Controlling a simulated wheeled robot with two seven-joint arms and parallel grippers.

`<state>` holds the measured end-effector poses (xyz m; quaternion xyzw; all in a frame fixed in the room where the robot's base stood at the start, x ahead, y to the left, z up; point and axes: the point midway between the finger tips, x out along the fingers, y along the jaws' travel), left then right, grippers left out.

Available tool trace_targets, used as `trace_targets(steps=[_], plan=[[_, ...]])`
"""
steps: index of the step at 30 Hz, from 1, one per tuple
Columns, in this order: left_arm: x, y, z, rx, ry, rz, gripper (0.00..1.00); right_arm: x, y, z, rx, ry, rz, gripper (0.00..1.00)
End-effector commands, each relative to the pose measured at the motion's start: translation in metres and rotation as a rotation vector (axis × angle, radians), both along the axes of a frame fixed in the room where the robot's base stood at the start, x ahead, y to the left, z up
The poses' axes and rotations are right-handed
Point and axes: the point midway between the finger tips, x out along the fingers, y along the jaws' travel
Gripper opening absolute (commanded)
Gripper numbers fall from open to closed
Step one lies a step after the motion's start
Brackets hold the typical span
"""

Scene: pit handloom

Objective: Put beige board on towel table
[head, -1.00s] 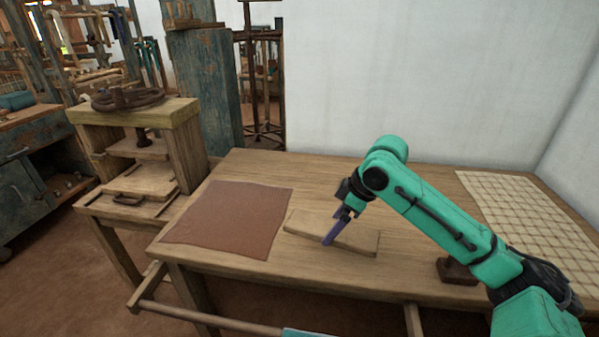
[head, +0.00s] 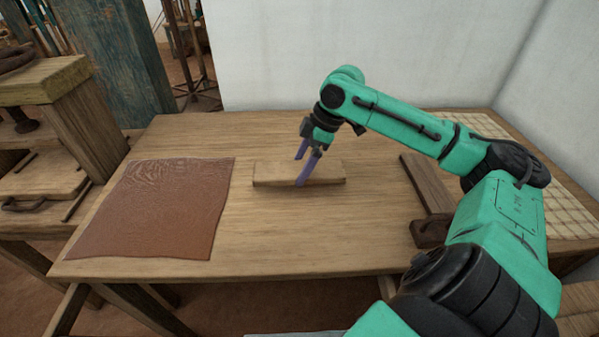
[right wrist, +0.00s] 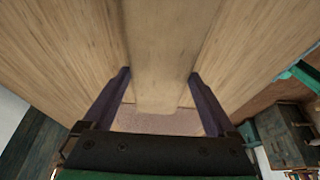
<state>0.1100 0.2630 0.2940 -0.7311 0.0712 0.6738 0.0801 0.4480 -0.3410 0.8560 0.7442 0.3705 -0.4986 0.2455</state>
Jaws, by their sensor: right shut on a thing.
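The beige board (head: 270,172) is a flat pale wooden plank. It is over the middle of the wooden table (head: 290,235), right of the brown cloth (head: 160,205). My right gripper (head: 302,172) comes down on it from above, its purple fingers at the board's middle. In the right wrist view, the board (right wrist: 165,45) runs between the two fingers (right wrist: 160,100), and the gripper is shut on it. I cannot tell whether the board rests on the tabletop or is slightly raised. My left gripper is not in view. A checked towel-like cloth (head: 575,200) lies at the table's right end.
A dark brown plank (head: 425,185) and a small dark block (head: 430,232) lie right of the board, near my right arm. A wooden press (head: 60,110) stands at the left. A white wall (head: 350,50) closes the back. The table's front middle is clear.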

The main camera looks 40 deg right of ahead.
Motion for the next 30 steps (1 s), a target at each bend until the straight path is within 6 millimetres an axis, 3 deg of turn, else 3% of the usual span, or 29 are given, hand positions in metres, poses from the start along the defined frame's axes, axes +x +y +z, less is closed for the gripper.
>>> trace_targets(steps=[6, 13, 14, 23, 30], plan=[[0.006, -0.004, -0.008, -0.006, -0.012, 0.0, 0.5, 0.0, 0.0, -0.039, -0.001, 0.001, -0.001, 0.24], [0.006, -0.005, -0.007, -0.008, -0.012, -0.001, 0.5, 0.0, 0.0, -0.041, -0.001, -0.002, 0.0, 0.24], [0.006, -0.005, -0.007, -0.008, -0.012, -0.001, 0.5, 0.0, 0.0, -0.042, -0.001, -0.001, 0.0, 1.0], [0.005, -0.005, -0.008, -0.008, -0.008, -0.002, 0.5, -0.001, -0.001, -0.04, -0.001, -0.001, -0.001, 1.0], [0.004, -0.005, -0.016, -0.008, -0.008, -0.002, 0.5, -0.006, -0.01, -0.021, -0.007, 0.0, -0.005, 1.0]])
